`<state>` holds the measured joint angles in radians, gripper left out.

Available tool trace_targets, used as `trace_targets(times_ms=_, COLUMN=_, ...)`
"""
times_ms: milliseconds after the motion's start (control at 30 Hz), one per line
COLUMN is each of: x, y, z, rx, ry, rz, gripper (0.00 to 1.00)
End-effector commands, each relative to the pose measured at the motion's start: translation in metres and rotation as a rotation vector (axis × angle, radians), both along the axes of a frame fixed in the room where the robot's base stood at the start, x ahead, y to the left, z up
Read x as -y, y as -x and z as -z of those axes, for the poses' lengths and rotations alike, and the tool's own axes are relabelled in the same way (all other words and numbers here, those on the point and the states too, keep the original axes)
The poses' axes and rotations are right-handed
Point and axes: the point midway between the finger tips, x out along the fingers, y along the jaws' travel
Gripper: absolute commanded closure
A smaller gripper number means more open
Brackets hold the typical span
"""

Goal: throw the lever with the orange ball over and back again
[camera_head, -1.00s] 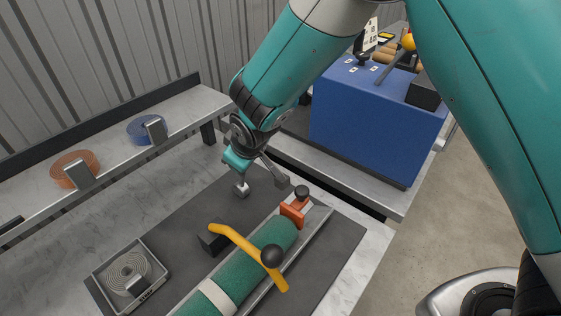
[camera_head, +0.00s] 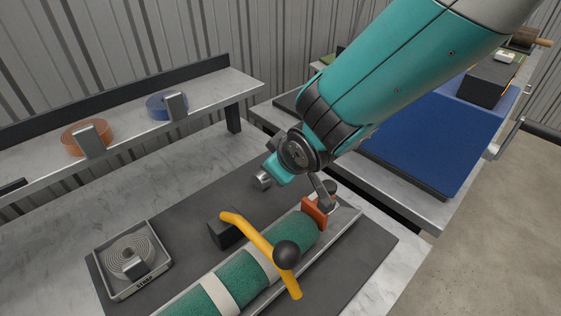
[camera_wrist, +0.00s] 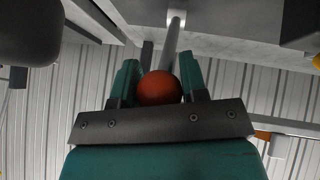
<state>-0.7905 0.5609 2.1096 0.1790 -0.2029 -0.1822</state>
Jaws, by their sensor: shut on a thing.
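The orange ball (camera_wrist: 160,88) sits between the two teal fingers of my gripper (camera_wrist: 160,72) in the wrist view. My gripper is shut on it. The lever's steel rod (camera_wrist: 172,45) runs from the ball to a pale mount at the top of that view. In the head view my gripper (camera_head: 277,168) is above the far end of the dark mat, and the ball is hidden there. A grey rod (camera_head: 320,188) shows beside the gripper, slanting down towards a red-orange block (camera_head: 314,212).
A green turf roll (camera_head: 238,281) lies in a trough, with a yellow bar (camera_head: 258,250) and black knob (camera_head: 287,254) over it. A tray with a coiled strap (camera_head: 130,262) is at left. A shelf holds orange (camera_head: 82,136) and blue (camera_head: 160,105) coils. A blue-topped unit (camera_head: 425,140) stands at right.

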Motion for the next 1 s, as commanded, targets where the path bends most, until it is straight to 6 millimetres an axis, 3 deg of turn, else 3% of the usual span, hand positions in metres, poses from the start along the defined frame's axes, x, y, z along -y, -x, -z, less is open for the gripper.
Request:
trace_targets(times_ms=200, x=0.002, y=0.001, z=0.002, rx=-0.008, ry=0.006, rz=0.002, gripper=1.0)
trace_targets(times_ms=233, x=0.002, y=0.001, z=0.002, rx=-0.008, ry=0.006, rz=0.002, gripper=0.58)
trace_targets(times_ms=333, x=0.002, y=0.001, z=0.002, rx=-0.006, ry=0.005, rz=0.001, gripper=0.36)
trace_targets(times_ms=733, x=0.003, y=0.005, z=-0.006, rx=-0.001, ry=0.0, rz=0.0, gripper=0.36)
trace_targets(times_ms=1000, x=0.02, y=0.036, z=-0.048, rx=0.001, ry=-0.002, rz=-0.001, gripper=0.36)
